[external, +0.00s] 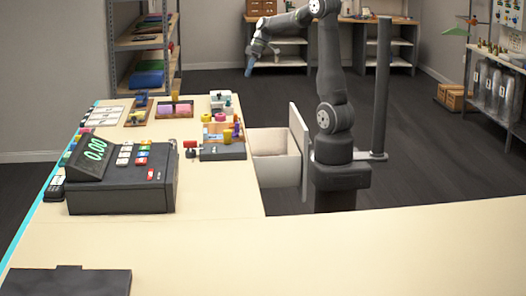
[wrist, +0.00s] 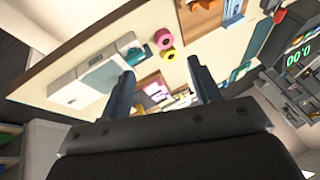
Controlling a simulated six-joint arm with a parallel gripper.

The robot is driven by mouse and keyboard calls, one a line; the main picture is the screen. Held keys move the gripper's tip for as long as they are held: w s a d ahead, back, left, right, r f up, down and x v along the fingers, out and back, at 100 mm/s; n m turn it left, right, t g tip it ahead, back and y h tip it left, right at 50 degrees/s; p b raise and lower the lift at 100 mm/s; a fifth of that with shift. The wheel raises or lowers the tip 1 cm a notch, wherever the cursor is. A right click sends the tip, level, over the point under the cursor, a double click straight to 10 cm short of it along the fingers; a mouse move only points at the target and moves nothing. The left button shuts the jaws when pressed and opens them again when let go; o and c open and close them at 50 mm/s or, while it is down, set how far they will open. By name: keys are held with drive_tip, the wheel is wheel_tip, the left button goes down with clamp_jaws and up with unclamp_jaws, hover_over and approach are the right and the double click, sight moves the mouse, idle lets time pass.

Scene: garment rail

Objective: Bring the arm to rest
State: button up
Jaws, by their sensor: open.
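My gripper (external: 249,68) hangs at the end of my raised, bent arm, above the floor past the table's far right side in the external view. It touches nothing there. In the wrist view my gripper (wrist: 160,90) shows two dark fingers spread apart, with nothing between them. The table (external: 228,225) and its small items lie beyond the fingers in that view, at some distance.
A cash register (external: 120,180) stands at the table's left. An open white drawer (external: 275,165) sticks out beside the table, near my arm's base. A dark post (external: 383,90) stands right of my arm. Shelves (external: 145,45) stand at the back left. A pink roll (wrist: 163,37) shows in the wrist view.

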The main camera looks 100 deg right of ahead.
drive_tip(key=shift+m, duration=0.3)
drive_tip(key=w, duration=0.4)
drive_tip(key=shift+w+a+f, duration=0.1)
drive_tip(key=shift+w+a, duration=0.2)
drive_tip(key=shift+w, duration=0.05)
